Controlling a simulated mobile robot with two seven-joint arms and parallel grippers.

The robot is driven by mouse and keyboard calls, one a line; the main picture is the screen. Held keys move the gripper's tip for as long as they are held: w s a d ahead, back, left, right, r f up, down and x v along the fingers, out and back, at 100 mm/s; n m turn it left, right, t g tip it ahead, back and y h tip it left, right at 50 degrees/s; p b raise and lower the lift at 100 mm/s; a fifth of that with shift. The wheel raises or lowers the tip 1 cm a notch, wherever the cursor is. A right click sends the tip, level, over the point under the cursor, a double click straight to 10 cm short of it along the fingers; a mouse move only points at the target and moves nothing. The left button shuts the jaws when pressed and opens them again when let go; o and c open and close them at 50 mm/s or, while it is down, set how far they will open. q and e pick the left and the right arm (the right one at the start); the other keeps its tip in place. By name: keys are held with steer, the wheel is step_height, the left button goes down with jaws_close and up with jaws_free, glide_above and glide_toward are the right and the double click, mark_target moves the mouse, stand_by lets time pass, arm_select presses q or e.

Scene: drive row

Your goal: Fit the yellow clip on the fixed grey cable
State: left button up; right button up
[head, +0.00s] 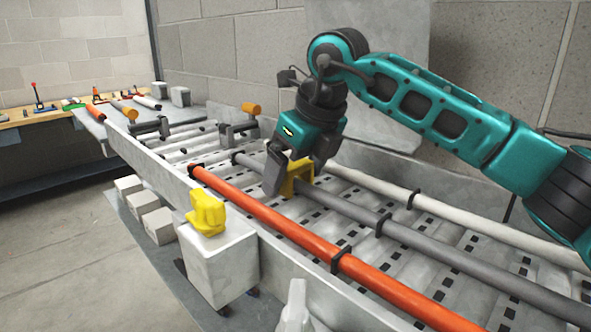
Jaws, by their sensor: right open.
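A yellow clip (299,176) stands upright at the fixed grey cable (345,213), which runs diagonally along the perforated tray. The clip seems to straddle the cable; its lower edge is partly hidden, so I cannot tell whether it is fully seated. My right gripper (291,181) comes down from above with its jaws open, one finger on each side of the clip. I cannot tell whether a finger touches it. My left gripper is not in view.
An orange cable (280,222) and a white cable (440,208) run on either side of the grey one, held by black clamps. Another yellow piece (207,212) sits on a white block (220,262) in front of the tray. A wooden bench (55,113) stands far left.

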steer(key=shift+r, duration=0.25)
steer(key=v, duration=1.2)
steer(key=shift+f, duration=0.1)
